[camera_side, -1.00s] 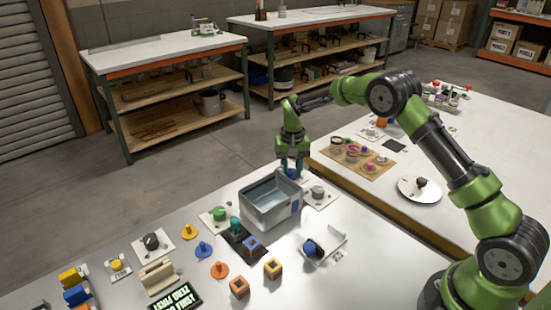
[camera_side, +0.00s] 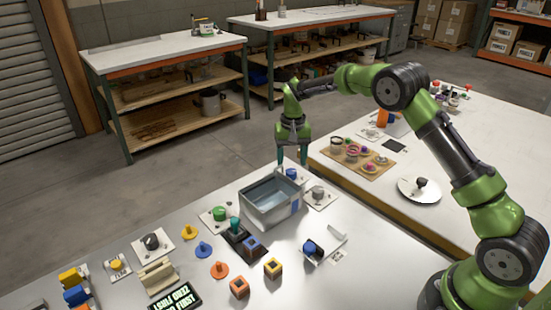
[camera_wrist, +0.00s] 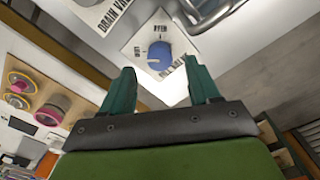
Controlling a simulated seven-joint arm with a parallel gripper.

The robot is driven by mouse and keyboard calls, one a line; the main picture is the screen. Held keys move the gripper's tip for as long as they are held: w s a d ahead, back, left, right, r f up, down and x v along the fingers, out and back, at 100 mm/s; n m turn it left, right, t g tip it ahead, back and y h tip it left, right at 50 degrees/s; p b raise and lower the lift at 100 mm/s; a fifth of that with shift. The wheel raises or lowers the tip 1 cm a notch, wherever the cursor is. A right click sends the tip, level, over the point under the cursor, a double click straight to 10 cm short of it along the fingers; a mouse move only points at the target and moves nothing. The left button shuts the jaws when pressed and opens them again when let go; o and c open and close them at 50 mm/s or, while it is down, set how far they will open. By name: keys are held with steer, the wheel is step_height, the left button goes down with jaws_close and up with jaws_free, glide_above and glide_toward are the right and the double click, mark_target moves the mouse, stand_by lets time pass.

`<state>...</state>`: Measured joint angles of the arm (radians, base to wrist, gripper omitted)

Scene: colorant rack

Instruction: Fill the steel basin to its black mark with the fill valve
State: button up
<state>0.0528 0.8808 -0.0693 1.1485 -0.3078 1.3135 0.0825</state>
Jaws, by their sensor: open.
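The steel basin (camera_side: 257,212) stands on the white table in the side view, with a blue-grey surface inside and a blue strip on its near right side. I cannot make out the black mark or the exact level. The fill valve is a blue knob (camera_wrist: 160,54) on a white plate with lettering in the wrist view; its pointer is toward the left. In the side view the knob (camera_side: 291,172) is behind the basin's far corner. My gripper (camera_side: 292,160) is open and empty above the knob, its fingers apart from it.
The grey drain valve knob (camera_side: 318,192) is right beside the basin. A green knob (camera_side: 219,213) and a dark stand with a teal top (camera_side: 235,226) are left of the basin. Coloured blocks and discs lie in front. A second table stands to the right.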

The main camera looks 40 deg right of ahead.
mark_target(291, 171)
step_height(291, 171, up, 13)
steer(key=shift+f, duration=0.15)
